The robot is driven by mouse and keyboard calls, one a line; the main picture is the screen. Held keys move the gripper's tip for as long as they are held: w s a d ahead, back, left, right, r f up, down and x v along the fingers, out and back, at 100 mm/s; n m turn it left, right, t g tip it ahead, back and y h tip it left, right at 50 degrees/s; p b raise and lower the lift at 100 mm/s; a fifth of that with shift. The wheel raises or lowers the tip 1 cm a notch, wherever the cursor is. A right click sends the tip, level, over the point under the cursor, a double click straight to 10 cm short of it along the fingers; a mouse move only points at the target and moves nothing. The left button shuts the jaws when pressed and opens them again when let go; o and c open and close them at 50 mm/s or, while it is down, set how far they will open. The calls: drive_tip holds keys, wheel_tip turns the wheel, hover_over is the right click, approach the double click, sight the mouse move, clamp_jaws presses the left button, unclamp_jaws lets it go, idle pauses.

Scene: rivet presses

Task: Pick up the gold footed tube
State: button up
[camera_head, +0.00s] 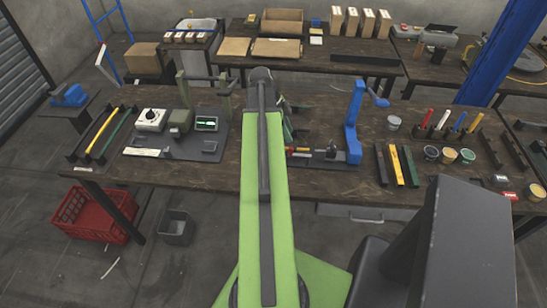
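I cannot make out the gold footed tube with certainty.
A blue press (354,120) stands right of my arm, and an olive-green press (183,90) stands left. Coloured bars (396,165), small cups (449,156) and racks crowd the right side. A red crate (92,215) and grey bin (176,227) stand on the floor at left.

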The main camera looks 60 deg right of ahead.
sight(295, 147)
drive_tip(key=b+x, duration=0.1)
drive_tip(key=x, duration=0.1)
drive_tip(key=shift+f, duration=0.45)
drive_tip(key=shift+s+f, duration=0.15)
drive_tip(key=b+x, duration=0.5)
drive_tip(key=shift+w, duration=0.2)
drive_tip(key=shift+s, duration=0.1)
clamp_jaws()
